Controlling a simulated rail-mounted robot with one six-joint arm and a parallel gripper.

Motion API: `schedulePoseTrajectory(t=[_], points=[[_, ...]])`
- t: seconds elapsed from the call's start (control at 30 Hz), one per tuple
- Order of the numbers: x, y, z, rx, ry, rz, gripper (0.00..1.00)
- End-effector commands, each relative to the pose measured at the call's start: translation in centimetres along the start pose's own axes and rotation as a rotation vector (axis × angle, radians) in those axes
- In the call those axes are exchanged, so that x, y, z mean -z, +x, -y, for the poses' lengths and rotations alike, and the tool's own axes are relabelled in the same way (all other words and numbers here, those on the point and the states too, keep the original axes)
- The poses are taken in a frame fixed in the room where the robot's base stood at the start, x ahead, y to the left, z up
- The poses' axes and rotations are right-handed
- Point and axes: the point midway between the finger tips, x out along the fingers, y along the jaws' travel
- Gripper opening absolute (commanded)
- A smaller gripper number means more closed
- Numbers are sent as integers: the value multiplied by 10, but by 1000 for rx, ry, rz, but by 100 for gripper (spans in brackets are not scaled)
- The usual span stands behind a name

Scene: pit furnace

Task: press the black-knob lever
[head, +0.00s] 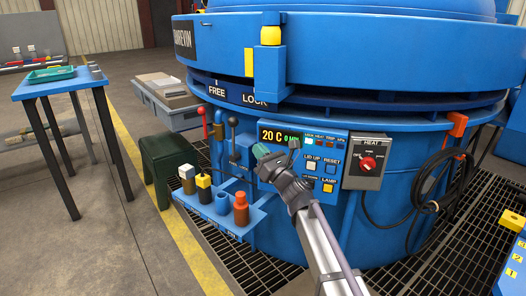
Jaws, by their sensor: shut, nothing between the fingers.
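The black-knob lever (234,134) stands upright on the front of the blue furnace, with its dark knob at the top. A red-knob lever (204,122) stands to its left. My gripper (263,153) is shut and empty, just right of the black-knob lever and lower than its knob in the head view. A small gap shows between the gripper and the lever's shaft. The exact depth between them cannot be told.
A control panel (328,143) with buttons and a heat switch box (367,161) are to the right. A blue shelf (253,215) below holds several small parts. A green stool (168,165) and a blue table (52,85) are at the left.

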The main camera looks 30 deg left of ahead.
Motion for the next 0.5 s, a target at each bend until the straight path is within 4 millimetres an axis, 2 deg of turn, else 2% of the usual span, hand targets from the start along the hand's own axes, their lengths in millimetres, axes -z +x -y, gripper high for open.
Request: schedulePoseTrajectory(t=[0.03,0.3,0.5], points=[[-4,15,1,-1,2,0,0],[-4,74,2,0,1,0,0],[-1,97,0,1,1,0,0]])
